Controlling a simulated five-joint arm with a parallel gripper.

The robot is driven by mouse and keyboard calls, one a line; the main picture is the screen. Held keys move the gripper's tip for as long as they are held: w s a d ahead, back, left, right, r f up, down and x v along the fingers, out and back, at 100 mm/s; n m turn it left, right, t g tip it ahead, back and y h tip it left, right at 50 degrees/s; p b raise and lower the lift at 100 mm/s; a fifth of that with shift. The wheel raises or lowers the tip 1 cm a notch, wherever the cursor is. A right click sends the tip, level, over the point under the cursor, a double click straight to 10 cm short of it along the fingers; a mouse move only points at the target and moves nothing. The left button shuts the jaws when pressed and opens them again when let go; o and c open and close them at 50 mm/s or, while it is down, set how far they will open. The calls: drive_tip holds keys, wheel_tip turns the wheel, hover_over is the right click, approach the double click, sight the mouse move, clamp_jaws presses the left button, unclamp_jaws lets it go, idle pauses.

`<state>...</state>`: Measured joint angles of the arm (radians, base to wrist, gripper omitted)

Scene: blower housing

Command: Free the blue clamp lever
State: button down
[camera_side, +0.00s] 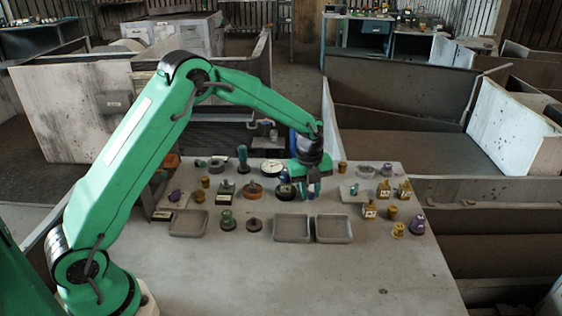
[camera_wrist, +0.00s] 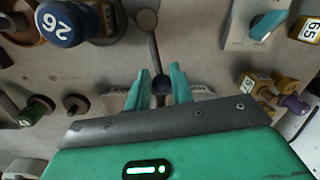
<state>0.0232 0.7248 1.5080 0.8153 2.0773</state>
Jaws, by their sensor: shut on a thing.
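My gripper (camera_side: 312,192) points down over the table, just behind two grey trays. In the wrist view its two green fingers (camera_wrist: 159,82) are close together, shut on a small dark blue knob (camera_wrist: 160,88) at the end of a thin grey rod. This appears to be the blue clamp lever. The rod (camera_wrist: 154,55) runs from the knob to a round grey pivot (camera_wrist: 145,20). In the side view the lever is largely hidden by my gripper.
A green knob (camera_wrist: 36,110) and yellow blocks (camera_wrist: 256,85) flank my gripper. Grey trays (camera_side: 292,240) (camera_side: 333,240) lie in front. The table's front (camera_side: 290,280) is mostly clear.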

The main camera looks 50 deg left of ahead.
drive_tip(key=shift+s+a+f+m, duration=0.1)
drive_tip(key=shift+s+a+m, duration=0.35)
drive_tip(key=shift+m, duration=0.45)
drive_tip(key=c, duration=1.3)
unclamp_jaws()
drive_tip(key=shift+o, duration=0.2)
drive_tip(key=shift+r, duration=0.3)
wheel_tip(320, 180, up, 7)
drive_tip(key=shift+s+r, duration=0.15)
drive_tip(key=shift+s, duration=0.1)
